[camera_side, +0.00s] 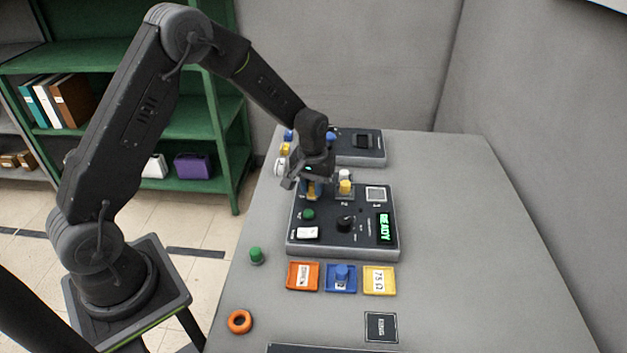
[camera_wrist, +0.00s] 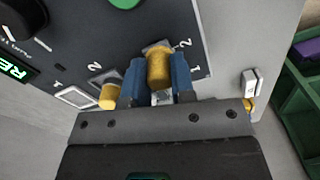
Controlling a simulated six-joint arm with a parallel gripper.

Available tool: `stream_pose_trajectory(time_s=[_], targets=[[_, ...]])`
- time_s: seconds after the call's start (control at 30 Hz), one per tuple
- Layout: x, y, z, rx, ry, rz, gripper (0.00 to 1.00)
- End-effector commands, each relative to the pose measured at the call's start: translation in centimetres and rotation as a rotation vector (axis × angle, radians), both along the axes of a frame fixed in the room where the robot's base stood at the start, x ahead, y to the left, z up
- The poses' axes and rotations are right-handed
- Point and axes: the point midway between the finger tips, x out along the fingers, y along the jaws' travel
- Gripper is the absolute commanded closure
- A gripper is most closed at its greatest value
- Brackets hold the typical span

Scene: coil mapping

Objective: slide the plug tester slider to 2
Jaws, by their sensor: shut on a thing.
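The plug tester (camera_side: 298,240) is a dark panel with a lit READY display, in the side view. My gripper (camera_side: 313,190) is at the panel's far left. In the wrist view its blue fingers (camera_wrist: 160,82) are shut on a gold-yellow knob (camera_wrist: 159,66), beside a white 2 and 1 on the panel. I cannot tell from the picture whether this knob is the slider's handle or a plug; the fingers hide its base. Another yellow piece (camera_side: 345,187) stands at the square marked 2. It also shows in the wrist view (camera_wrist: 110,97).
Orange (camera_side: 302,277), blue (camera_side: 341,279) and yellow (camera_side: 379,281) trays lie in front of the tester. A green piece (camera_side: 256,256) and an orange ring (camera_side: 239,321) are at left. Another dark device (camera_side: 360,146) stands behind. The table's right side is clear.

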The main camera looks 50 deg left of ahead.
Motion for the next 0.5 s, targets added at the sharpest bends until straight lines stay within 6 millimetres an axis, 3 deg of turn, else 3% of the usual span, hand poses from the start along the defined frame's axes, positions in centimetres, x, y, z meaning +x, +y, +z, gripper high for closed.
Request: stream_pose_trajectory(time_s=[0.17,0.2,0.5], targets=[[-0.26,-0.38,0.01,-0.004,0.011,-0.003,1.00],[-0.29,-0.40,0.01,-0.004,0.011,-0.003,0.76],[-0.22,-0.26,-0.01,-0.003,0.010,-0.002,0.51]])
